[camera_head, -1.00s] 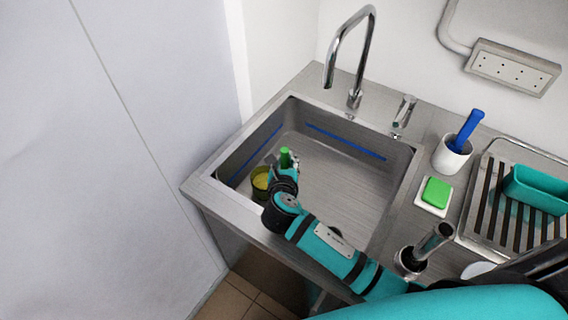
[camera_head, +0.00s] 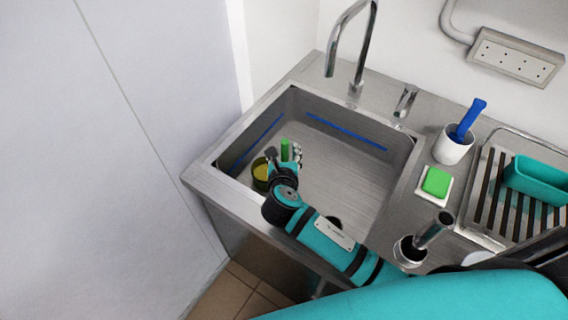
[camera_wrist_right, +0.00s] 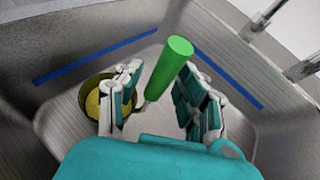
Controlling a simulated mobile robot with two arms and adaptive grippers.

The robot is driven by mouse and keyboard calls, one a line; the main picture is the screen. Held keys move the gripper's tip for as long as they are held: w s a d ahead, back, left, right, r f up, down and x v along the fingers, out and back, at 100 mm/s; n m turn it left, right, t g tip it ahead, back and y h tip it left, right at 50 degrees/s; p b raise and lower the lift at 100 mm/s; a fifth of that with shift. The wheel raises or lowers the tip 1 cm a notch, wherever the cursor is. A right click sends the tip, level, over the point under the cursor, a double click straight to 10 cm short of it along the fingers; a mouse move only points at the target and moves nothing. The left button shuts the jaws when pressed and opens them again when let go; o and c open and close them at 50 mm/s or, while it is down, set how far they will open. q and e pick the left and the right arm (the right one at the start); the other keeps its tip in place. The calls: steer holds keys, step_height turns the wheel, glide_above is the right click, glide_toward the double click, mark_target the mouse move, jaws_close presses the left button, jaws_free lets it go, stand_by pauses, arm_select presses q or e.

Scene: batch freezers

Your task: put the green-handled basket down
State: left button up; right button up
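The green-handled basket is in the left part of the sink (camera_head: 350,190), a round dark-rimmed basket with a yellow inside (camera_head: 260,174). It appears to rest on the sink floor, partly hidden by my right gripper (camera_head: 284,158). Its green handle (camera_wrist_right: 170,66) points up between the fingers of my right gripper (camera_wrist_right: 157,100) in the right wrist view, where the basket (camera_wrist_right: 92,108) lies behind the left finger. The fingers are spread, with a visible gap between them and the handle. My left gripper is not in view.
A faucet (camera_head: 355,60) stands behind the sink. Right of the sink are a white cup with a blue-handled tool (camera_head: 453,147), a green sponge (camera_head: 436,182), a metal holder (camera_head: 410,250) and a rack with a teal tray (camera_head: 535,180). The sink's right part is free.

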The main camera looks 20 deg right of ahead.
steer(key=v, duration=1.1)
steer(key=shift+o, duration=0.2)
steer(key=shift+s, duration=0.1)
stand_by(0.4)
steer(key=shift+o, duration=0.7)
steer(key=shift+s+a+r, duration=0.1)
steer(key=shift+r, duration=0.2)
steer(key=p, duration=0.6)
glide_toward(285, 147)
steer(key=shift+m, duration=0.3)
steer(key=p+x, duration=0.2)
steer(key=x, duration=0.4)
steer(key=p+x, duration=0.1)
steer(key=x, duration=0.3)
steer(key=shift+w+f, duration=0.25)
steer(key=shift+w, duration=0.25)
jaws_close()
